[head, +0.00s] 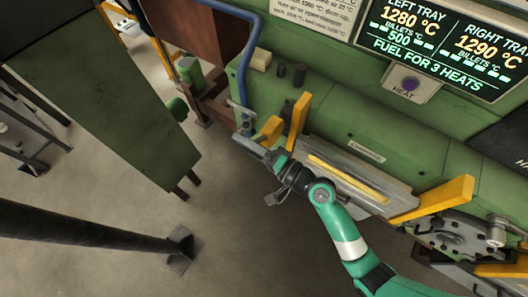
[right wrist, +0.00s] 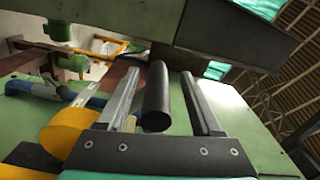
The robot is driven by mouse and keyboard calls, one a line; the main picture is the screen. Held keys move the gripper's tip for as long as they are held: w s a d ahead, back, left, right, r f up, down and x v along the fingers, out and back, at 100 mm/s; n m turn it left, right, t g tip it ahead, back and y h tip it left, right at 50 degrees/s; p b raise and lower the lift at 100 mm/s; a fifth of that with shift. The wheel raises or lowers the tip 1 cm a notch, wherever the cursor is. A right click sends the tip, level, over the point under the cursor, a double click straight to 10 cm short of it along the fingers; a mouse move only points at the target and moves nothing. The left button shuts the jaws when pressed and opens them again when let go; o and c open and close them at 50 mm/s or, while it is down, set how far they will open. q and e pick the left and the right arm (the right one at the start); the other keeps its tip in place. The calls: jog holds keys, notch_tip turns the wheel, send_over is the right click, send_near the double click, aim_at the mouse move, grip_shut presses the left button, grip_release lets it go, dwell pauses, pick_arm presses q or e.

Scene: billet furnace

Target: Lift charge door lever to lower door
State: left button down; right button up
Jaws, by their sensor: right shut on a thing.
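My right gripper (head: 250,148) reaches to the left end of the green furnace front in the head view. In the right wrist view its two grey fingers (right wrist: 158,100) lie on either side of a black cylindrical grip (right wrist: 156,98), which I take as the charge door lever's handle. The gripper is shut on this grip. In the head view the gripper hides most of the grip. A yellow upright piece (head: 298,116) stands just right of the gripper. I cannot tell which panel is the charge door. My left gripper is not in view.
A blue pipe (head: 243,80) runs down close behind the gripper. A grey ledge with a yellow strip (head: 348,178) lies to its right. A display (head: 430,45) and purple heat button (head: 410,84) are above. A green slab (head: 110,100) stands left; the floor between is clear.

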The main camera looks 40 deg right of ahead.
jog(key=b+v, duration=0.2)
jog(key=v, duration=0.9)
jog(key=shift+s, duration=0.3)
